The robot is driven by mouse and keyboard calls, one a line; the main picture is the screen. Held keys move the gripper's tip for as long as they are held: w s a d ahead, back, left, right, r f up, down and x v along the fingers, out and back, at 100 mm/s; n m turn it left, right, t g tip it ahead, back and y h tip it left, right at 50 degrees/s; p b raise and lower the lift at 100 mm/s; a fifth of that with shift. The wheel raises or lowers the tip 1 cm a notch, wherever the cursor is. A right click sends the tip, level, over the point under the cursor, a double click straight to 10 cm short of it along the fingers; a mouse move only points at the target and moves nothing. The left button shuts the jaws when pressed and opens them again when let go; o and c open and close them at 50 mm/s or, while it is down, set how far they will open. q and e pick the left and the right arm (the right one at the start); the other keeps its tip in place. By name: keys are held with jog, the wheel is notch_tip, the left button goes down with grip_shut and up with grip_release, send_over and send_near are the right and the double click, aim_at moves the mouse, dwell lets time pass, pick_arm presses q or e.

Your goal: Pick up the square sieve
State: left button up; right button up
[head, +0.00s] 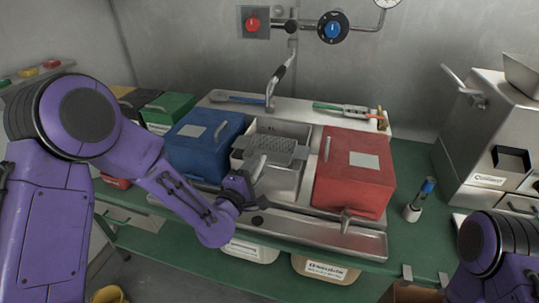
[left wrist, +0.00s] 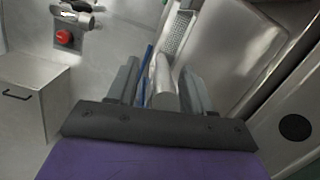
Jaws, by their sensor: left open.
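The square sieve (head: 277,148), a grey perforated tray, rests over the sink basin between the blue and red boxes. Its mesh also shows at the top of the left wrist view (left wrist: 179,32). My left gripper (head: 252,178) is open at the sieve's front side. In the left wrist view its two fingers (left wrist: 158,90) stand on either side of a pale rounded bar (left wrist: 163,80), which looks like the sieve's handle. I cannot tell whether the fingers touch it. My right arm shows at the lower right, but its gripper is out of view.
The blue box (head: 203,145) stands left of the basin and the red box (head: 352,178) right of it. A faucet (head: 277,82) rises behind. A small bottle (head: 418,203) stands on the green counter at right, near a metal machine (head: 490,140).

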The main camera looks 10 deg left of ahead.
pick_arm(q)
jog(key=shift+w+d+f, duration=0.1)
jog(key=shift+w+f, duration=0.05)
jog(key=shift+w, duration=0.45)
grip_shut()
